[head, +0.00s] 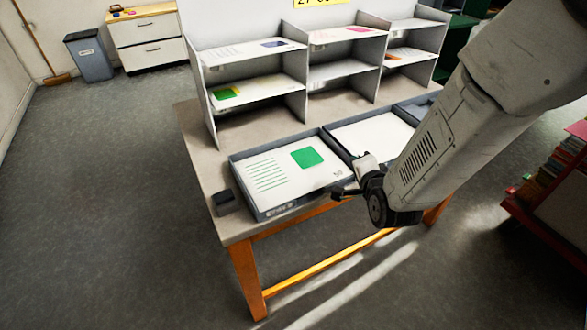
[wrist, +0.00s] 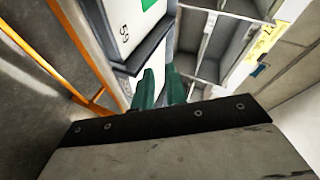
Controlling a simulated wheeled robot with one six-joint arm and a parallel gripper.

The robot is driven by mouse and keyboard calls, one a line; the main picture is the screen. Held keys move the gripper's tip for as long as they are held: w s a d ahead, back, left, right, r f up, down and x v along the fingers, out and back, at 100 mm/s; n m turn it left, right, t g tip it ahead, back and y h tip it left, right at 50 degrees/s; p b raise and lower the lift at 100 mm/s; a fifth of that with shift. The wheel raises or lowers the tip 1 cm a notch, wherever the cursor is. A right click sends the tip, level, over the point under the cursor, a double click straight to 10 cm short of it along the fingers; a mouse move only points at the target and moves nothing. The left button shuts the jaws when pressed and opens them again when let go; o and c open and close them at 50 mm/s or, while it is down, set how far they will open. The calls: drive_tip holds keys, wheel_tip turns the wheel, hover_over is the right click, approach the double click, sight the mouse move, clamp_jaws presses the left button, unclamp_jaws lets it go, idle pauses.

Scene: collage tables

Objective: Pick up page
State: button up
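A white page (head: 285,172) with a green square and green lines lies in the left grey tray (head: 233,182) on the table. A corner of a white page with a green patch (wrist: 125,30) also shows at the top of the wrist view. My gripper (head: 348,176) is at the front right corner of that tray, close to its rim. In the wrist view its two green fingers (wrist: 161,86) stand a little apart with nothing seen between them. I cannot tell whether they touch the tray.
A second tray with a white sheet (head: 372,135) stands to the right, partly hidden by my arm. A grey shelf unit (head: 305,70) with several pages stands behind. A small dark block (head: 225,202) lies at the table's left edge. Floor at front left is clear.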

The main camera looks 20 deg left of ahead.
sight(305, 187)
drive_tip(key=s+a+f+m+t+y, duration=0.2)
drive_tip(key=s+a+f+y, duration=0.3)
drive_tip(key=s+a+f, duration=0.4)
drive_tip(key=x, duration=0.6)
drive_tip(key=shift+w+d+f, duration=0.1)
drive_tip(key=shift+w+f, duration=0.25)
drive_tip(key=shift+w, duration=0.2)
clamp_jaws()
drive_tip(key=shift+r, duration=0.1)
